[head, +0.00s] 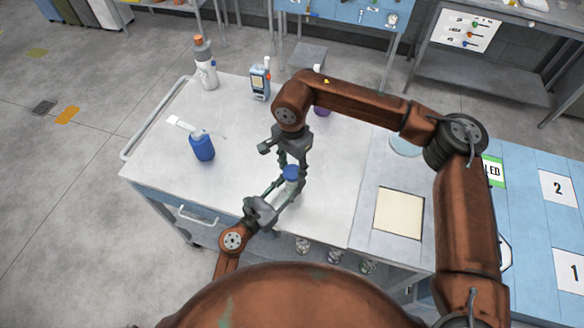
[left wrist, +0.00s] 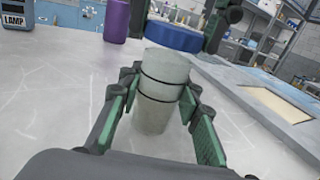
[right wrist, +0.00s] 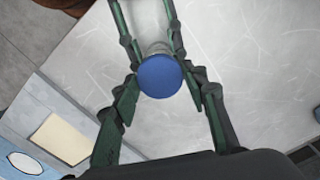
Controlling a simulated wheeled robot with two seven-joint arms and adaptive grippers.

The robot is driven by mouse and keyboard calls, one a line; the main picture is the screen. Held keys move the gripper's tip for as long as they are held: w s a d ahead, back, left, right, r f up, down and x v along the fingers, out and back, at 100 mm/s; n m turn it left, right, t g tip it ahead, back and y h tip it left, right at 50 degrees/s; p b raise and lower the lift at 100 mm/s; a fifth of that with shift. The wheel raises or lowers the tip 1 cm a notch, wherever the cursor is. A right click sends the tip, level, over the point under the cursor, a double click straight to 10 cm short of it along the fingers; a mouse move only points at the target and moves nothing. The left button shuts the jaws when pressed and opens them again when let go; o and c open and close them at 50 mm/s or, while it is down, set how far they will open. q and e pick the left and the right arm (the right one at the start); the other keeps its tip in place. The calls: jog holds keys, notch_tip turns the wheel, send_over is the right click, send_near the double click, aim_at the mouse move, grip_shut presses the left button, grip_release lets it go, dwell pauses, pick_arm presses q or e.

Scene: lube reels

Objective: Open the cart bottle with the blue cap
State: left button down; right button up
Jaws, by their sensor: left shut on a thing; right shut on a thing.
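The bottle (head: 287,190) stands on the white cart top near its front edge. It has a pale body (left wrist: 160,85) with two dark bands and a blue cap (head: 290,172). My left gripper (head: 276,194) comes from the front left and is shut on the bottle's body. My right gripper (head: 291,163) reaches down from above and is shut on the cap, its fingers on both sides in the right wrist view (right wrist: 159,77). In the left wrist view the cap looks slightly offset from the body's top; I cannot tell whether there is a gap.
To the right is a cream square panel (head: 399,211).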

aim_at(292, 172)
jog(key=shift+r, duration=2)
pick_arm(q)
jog(key=c, duration=1.3)
grip_release()
